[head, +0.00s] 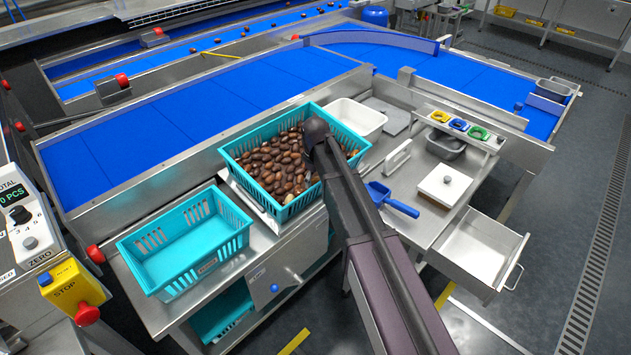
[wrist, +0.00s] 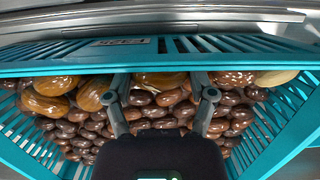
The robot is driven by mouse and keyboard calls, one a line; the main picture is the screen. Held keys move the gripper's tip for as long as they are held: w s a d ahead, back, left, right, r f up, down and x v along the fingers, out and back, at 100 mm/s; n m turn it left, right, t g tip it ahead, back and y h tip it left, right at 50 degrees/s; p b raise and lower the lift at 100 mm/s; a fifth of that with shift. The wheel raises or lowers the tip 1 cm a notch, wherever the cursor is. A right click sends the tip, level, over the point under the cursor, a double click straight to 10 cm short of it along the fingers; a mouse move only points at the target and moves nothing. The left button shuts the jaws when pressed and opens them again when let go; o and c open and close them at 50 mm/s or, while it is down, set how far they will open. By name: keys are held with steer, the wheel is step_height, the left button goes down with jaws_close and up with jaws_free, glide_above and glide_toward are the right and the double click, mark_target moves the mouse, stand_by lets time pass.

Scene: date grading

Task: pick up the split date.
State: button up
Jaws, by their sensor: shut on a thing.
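My gripper reaches down into the teal crate of dates (head: 262,213), at its right side; in the head view my arm hides the fingertips. In the wrist view my gripper (wrist: 162,84) has its two fingers on either side of a brown date (wrist: 160,79) with a paler tan streak, close to the crate wall (wrist: 230,58). The jaws are shut on this date. The streak may be its split, but I cannot tell for sure. Brown dates (wrist: 75,128) lie packed around and below the fingers. A pale, yellowish date (wrist: 276,77) lies further right along the wall.
An empty teal crate (head: 165,238) stands left of the full one. A white tub (head: 355,117), a blue scoop (head: 395,203) and a white lidded box (head: 444,184) lie on the steel bench to the right. An open drawer (head: 478,249) juts out below. The blue belt (head: 220,115) runs behind.

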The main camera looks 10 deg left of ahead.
mark_target(315, 179)
steer(key=shift+r, duration=0.15)
step_height(315, 179, up, 10)
steer(key=p, duration=1)
steer(key=shift+f, duration=0.2)
steer(key=shift+s, duration=0.15)
stand_by(0.7)
